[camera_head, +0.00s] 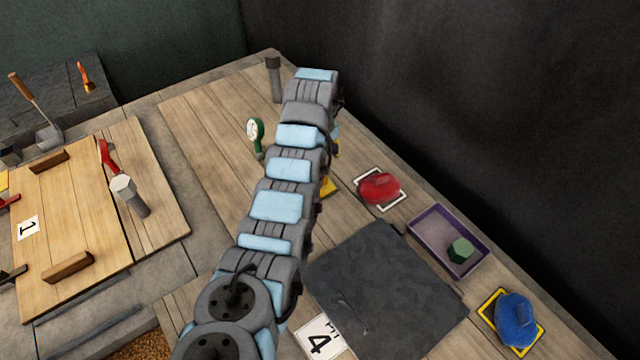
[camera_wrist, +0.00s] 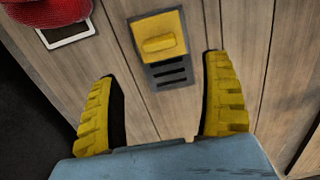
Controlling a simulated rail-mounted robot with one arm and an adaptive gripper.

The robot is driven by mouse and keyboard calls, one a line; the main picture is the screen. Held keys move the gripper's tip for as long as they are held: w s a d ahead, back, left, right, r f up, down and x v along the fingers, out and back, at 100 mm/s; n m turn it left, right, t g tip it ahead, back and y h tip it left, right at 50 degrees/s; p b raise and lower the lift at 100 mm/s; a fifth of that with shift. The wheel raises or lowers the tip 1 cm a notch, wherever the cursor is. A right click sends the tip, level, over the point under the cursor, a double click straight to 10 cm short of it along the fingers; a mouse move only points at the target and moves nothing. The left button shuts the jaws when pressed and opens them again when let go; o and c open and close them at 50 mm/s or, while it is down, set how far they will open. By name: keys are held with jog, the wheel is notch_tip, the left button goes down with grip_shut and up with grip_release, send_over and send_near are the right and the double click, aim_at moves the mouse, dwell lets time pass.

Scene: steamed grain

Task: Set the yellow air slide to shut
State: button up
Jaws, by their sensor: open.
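The yellow air slide (camera_wrist: 158,42) is a flat yellow plate with a raised yellow grip, set on a grey plate (camera_wrist: 168,76) in the wrist view. Dark slots of the grey plate show uncovered below the yellow part. In the head view a yellow patch (camera_head: 328,187), seemingly the slide, shows beside my arm, which hides the rest. My gripper (camera_wrist: 160,66) is open and empty, with one yellow finger on each side of the slide's line. The fingers appear apart from the slide; their height above the wood is hard to tell.
A red object (camera_head: 379,188) lies on a white-framed plate right of my arm; it also shows in the wrist view (camera_wrist: 45,10). A purple tray (camera_head: 428,222) and dark slab (camera_head: 385,290) lie toward the front.

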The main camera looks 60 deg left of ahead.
notch_tip(320, 180, down, 10)
jog(key=b, duration=0.2)
jog(key=shift+f+b, duration=0.15)
jog(key=shift+b, duration=0.2)
jog(key=c, duration=1.3)
